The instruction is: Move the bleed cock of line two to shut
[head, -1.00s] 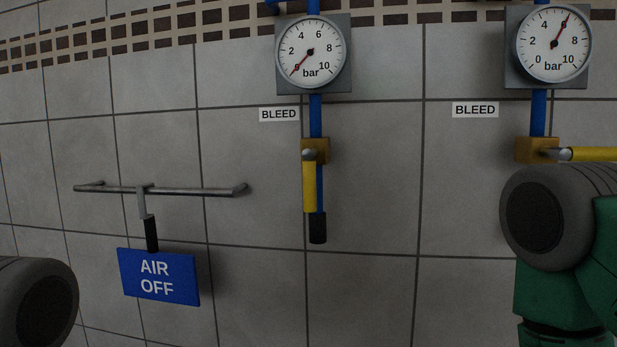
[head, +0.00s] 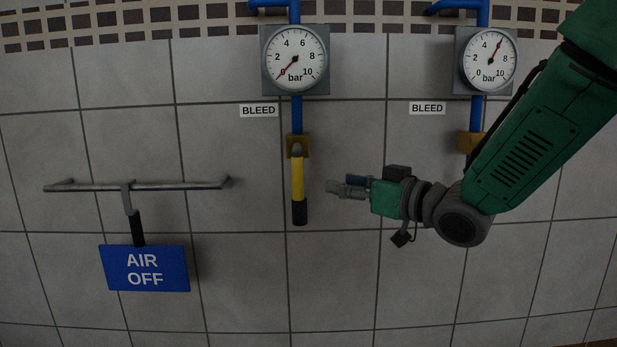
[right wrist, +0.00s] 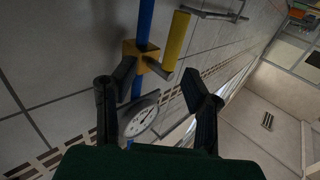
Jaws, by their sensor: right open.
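The left line's bleed cock has a brass body (head: 297,145) on a blue pipe. Its yellow lever (head: 298,176) with a black end hangs straight down. My right gripper (head: 336,188) points left, a little to the right of that lever, apart from it. In the right wrist view, the brass body (right wrist: 140,52) and yellow lever (right wrist: 176,40) lie ahead of my open, empty fingers (right wrist: 158,85). The right line's cock (head: 468,143) is partly behind my right arm, and its lever is hidden. No line number is readable. My left gripper is not in view.
The left gauge (head: 295,58) reads about zero, the right gauge (head: 489,58) about six. A BLEED label (head: 259,110) sits by each line. A metal rail (head: 90,187) at left carries a blue AIR OFF sign (head: 145,268). The tiled wall below is clear.

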